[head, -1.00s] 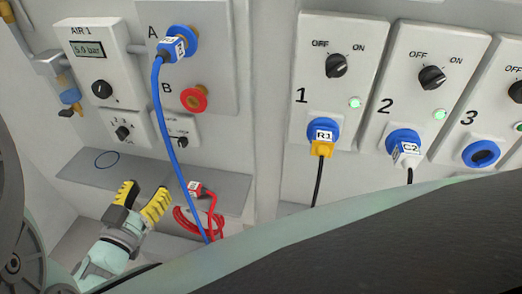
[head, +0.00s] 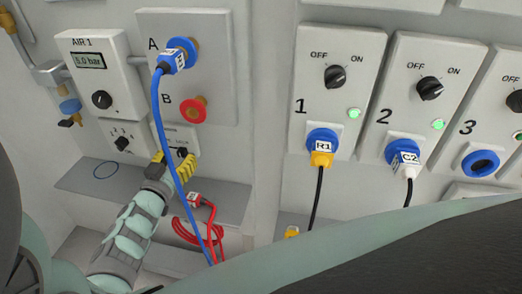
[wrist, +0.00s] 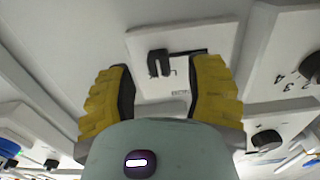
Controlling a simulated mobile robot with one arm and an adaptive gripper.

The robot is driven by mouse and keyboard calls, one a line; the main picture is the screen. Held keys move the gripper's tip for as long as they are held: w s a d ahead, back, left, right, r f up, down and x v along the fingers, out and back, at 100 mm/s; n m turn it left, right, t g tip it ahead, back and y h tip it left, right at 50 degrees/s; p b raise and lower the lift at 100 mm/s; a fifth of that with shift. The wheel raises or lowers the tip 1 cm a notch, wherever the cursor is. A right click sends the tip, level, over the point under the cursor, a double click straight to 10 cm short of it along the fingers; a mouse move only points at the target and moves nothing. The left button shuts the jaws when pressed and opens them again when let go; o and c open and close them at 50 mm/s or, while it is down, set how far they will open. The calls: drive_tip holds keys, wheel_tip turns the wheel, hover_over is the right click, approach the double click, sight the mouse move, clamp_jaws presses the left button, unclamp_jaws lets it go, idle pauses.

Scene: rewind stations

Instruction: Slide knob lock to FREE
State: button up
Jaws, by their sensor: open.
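The knob lock is a small black slider (head: 182,152) on a pale plate (head: 160,130) low on the left wall, below the A/B panel. In the wrist view the black slider (wrist: 159,63) stands at the left end of a dark slot on its plate (wrist: 210,35). In the head view it is toward the slot's right end; its lettering is too small to read surely. My gripper (head: 173,168) is open just below the plate. In the wrist view my gripper's (wrist: 164,82) yellow fingers are apart, with the slider seen between them, untouched.
A blue hose (head: 167,122) hangs from port A and crosses in front of the plate and gripper. A dial plate (head: 110,132) is just left.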

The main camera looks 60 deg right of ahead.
drive_tip(key=shift+x, duration=0.85)
drive_tip(key=shift+s, duration=0.15)
clamp_jaws()
drive_tip(key=shift+a, duration=0.1)
